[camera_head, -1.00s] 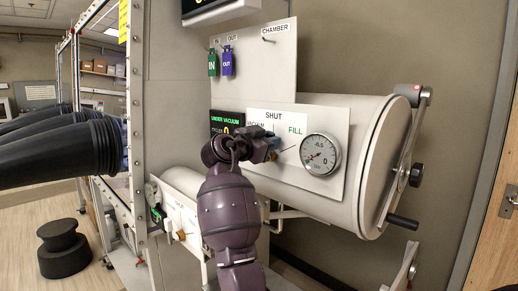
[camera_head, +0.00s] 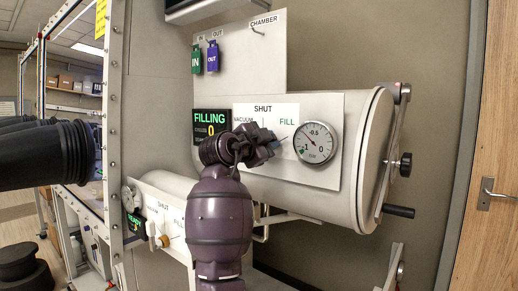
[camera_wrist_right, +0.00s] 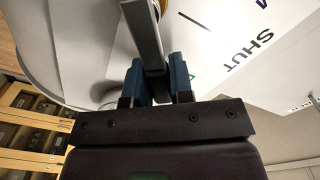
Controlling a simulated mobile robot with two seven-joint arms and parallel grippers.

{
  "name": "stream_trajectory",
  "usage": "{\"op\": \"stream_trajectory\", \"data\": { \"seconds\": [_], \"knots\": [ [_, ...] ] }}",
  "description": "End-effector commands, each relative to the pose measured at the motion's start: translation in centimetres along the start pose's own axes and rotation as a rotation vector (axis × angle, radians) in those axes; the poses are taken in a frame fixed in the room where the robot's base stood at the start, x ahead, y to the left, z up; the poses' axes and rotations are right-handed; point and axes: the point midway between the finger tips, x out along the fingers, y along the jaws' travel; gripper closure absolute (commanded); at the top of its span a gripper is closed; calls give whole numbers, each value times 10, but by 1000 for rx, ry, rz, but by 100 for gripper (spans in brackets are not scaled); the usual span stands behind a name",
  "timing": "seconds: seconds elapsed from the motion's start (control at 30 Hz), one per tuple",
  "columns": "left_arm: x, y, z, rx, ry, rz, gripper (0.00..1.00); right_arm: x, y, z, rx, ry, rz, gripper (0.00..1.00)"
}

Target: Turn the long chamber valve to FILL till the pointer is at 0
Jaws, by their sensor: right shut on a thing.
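The long chamber (camera_head: 330,206) is a pale horizontal cylinder with a white valve panel marked VACUUM, SHUT and FILL (camera_head: 287,122). My right gripper (camera_head: 266,139) is at the valve in front of this panel and hides most of the valve in the head view. The right wrist view shows its blue fingers (camera_wrist_right: 158,82) shut on the grey bar of the valve handle (camera_wrist_right: 146,35). The round gauge (camera_head: 318,141) has its pointer towards the upper left, between -1 and -0.5. The display (camera_head: 211,122) reads FILLING in green. My left gripper is not in view.
A smaller chamber with its own valve (camera_head: 157,233) and panel sits below left. The long chamber's door lever has a black handle (camera_head: 398,211) sticking out at right. Black gloves (camera_head: 50,155) stick out at left. Green and purple IN and OUT tags (camera_head: 212,57) hang above.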

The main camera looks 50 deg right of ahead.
Motion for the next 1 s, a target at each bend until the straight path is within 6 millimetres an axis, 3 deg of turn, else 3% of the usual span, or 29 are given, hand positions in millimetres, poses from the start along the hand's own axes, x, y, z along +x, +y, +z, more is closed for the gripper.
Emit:
{"op": "stream_trajectory", "data": {
  "seconds": [0.33,0.83,0.87,1.0],
  "knots": [
    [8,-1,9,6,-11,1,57,0,8,1,125,2,-1,100],
    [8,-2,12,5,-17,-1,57,0,8,-1,149,1,2,100],
    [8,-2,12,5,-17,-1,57,0,8,-1,149,1,2,77],
    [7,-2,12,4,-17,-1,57,0,8,0,148,1,1,55]
  ]
}}
